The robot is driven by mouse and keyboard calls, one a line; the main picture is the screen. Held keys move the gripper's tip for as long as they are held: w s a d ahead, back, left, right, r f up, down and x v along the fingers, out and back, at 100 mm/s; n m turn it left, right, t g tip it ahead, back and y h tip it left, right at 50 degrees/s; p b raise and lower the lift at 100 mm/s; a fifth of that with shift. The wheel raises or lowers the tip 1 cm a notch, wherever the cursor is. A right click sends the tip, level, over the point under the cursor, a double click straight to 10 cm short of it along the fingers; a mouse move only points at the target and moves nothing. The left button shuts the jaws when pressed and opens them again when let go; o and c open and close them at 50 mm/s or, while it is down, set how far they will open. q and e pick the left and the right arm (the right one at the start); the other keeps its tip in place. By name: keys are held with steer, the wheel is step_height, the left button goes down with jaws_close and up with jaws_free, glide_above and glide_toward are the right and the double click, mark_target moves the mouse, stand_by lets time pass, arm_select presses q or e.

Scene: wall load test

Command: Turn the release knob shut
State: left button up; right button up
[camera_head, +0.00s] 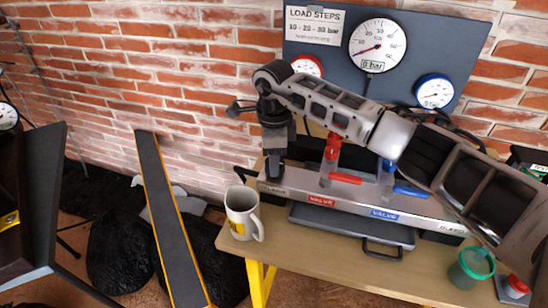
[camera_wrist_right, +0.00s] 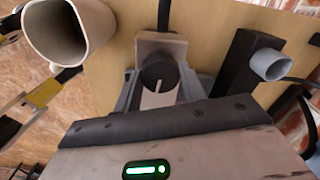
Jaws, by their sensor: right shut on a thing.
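In the right wrist view the release knob (camera_wrist_right: 158,74) is round and black with a white pointer line, on a pale metal block. My right gripper (camera_head: 274,172) reaches down at the left end of the grey valve block (camera_head: 304,192) in the head view. Its jaws (camera_wrist_right: 160,92) are shut on the knob, one on each side. In the head view the gripper hides the knob. My left gripper is not in view.
A pale mug (camera_head: 241,214) stands left of the block, near the gripper. Red (camera_head: 346,178) and blue (camera_head: 411,191) valve levers lie to the right. A gauge panel (camera_head: 335,62) stands behind; its large gauge (camera_head: 377,45) reads 0 bar. A green cup (camera_head: 470,268) stands front right.

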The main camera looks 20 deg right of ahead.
steer(key=m, duration=0.2)
steer(key=shift+m, duration=0.3)
steer(key=m, duration=0.2)
steer(key=shift+m+b, duration=0.4)
steer(key=m, duration=0.2)
steer(key=shift+m, duration=0.3)
steer(key=m, duration=0.4)
steer(key=shift+w+d+r, duration=0.1)
steer(key=shift+m, duration=2.1)
steer(key=o, duration=1)
